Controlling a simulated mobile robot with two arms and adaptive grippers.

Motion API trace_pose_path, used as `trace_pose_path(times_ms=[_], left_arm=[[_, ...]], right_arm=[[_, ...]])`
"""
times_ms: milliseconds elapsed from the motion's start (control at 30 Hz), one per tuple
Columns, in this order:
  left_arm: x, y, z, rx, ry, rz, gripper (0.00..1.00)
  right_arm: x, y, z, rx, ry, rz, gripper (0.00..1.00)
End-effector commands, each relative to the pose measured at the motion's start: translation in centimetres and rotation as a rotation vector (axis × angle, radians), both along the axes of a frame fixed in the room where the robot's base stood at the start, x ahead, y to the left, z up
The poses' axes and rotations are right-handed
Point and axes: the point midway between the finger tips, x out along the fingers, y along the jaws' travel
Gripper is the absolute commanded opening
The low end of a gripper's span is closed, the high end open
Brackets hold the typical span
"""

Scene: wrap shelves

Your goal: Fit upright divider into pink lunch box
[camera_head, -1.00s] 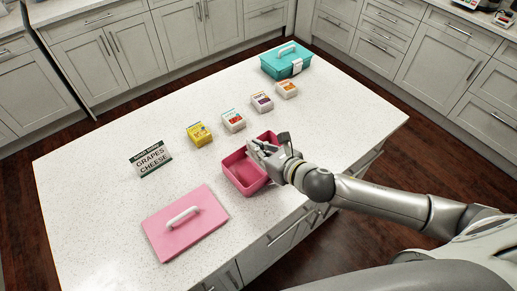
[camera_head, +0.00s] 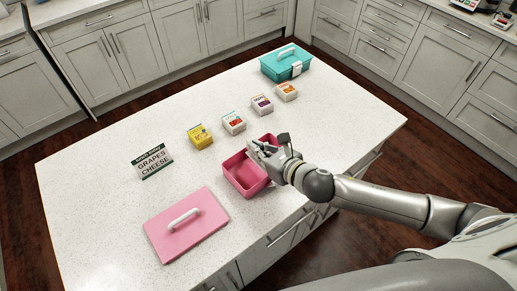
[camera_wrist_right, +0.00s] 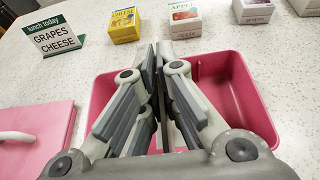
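The pink lunch box (camera_head: 236,178) stands open near the counter's front edge, and it also shows in the wrist view (camera_wrist_right: 236,85). My right gripper (camera_head: 262,153) is over the box, fingers reaching down to its middle. In the wrist view its fingers (camera_wrist_right: 158,75) are close together, with a thin dark grey plate edge-on between the pads. This looks like the divider (camera_wrist_right: 161,100), upright, mostly hidden by the fingers. I cannot tell whether it touches the box floor. My left gripper is out of view.
The pink lid (camera_head: 205,227) with a white handle lies left of the box. Behind stand a lunch sign (camera_head: 152,161), a yellow cheese box (camera_head: 200,136), several other food boxes (camera_head: 233,123) and a teal lunch box (camera_head: 283,67). The counter's left part is clear.

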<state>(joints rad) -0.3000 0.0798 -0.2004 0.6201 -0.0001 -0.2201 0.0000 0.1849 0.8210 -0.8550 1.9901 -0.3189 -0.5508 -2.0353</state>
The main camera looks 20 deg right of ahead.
Motion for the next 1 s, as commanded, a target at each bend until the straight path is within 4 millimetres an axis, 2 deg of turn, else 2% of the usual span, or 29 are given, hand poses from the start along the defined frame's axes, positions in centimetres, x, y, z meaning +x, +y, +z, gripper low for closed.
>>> trace_pose_path(times_ms=[1000], left_arm=[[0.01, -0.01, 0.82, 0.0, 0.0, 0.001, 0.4]], right_arm=[[0.0, 0.06, 0.03, 0.0, 0.0, 0.001, 0.0]])
